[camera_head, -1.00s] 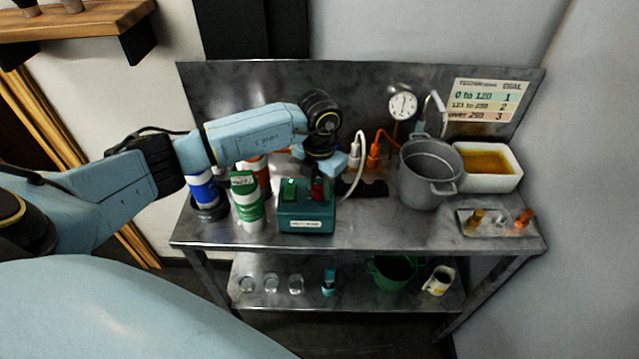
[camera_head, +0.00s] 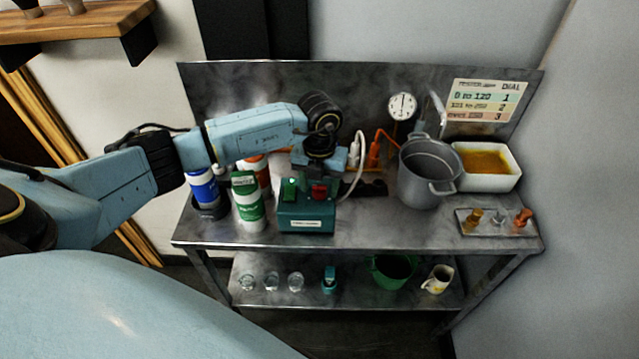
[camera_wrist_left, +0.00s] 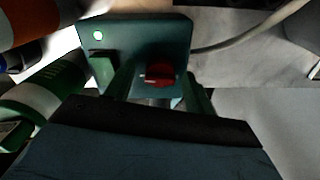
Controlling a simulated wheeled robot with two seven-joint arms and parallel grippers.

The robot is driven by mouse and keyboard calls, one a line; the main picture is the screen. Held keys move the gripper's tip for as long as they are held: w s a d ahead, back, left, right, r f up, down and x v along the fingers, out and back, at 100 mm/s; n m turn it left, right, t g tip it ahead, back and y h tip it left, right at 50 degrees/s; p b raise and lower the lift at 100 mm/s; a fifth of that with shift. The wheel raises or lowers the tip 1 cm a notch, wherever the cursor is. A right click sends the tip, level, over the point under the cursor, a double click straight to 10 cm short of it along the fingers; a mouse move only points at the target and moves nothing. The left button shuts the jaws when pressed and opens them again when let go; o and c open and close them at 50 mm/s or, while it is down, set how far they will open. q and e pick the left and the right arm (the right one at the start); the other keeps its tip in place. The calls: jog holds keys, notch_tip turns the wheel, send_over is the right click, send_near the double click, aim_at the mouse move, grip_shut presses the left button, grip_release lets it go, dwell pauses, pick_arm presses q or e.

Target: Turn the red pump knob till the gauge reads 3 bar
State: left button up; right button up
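The red pump knob (camera_head: 320,191) sits on the right of the teal-green pump box (camera_head: 306,222) on the steel bench. In the left wrist view the red knob (camera_wrist_left: 159,73) shows ahead of my gripper, on the box face (camera_wrist_left: 140,40). My left gripper (camera_head: 325,170) is just above and behind the knob. In the left wrist view its dark fingers (camera_wrist_left: 160,90) stand apart on either side of the knob, with no clear contact. The round white gauge (camera_head: 402,105) is on the back panel; its reading is too small to tell. My right gripper is out of view.
A green-and-white bottle (camera_head: 248,205) and a blue-and-white can (camera_head: 204,190) stand close left of the box. A grey pot (camera_head: 429,175), a white tub (camera_head: 513,172) and a small plate (camera_head: 480,232) are to the right. A white hose (camera_head: 358,165) runs behind the box.

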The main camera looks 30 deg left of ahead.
aim_at(320, 186)
pick_arm(q)
notch_tip(320, 186, up, 13)
jog(key=shift+r+b, duration=0.2)
jog(key=shift+b, duration=0.2)
dwell(0.7)
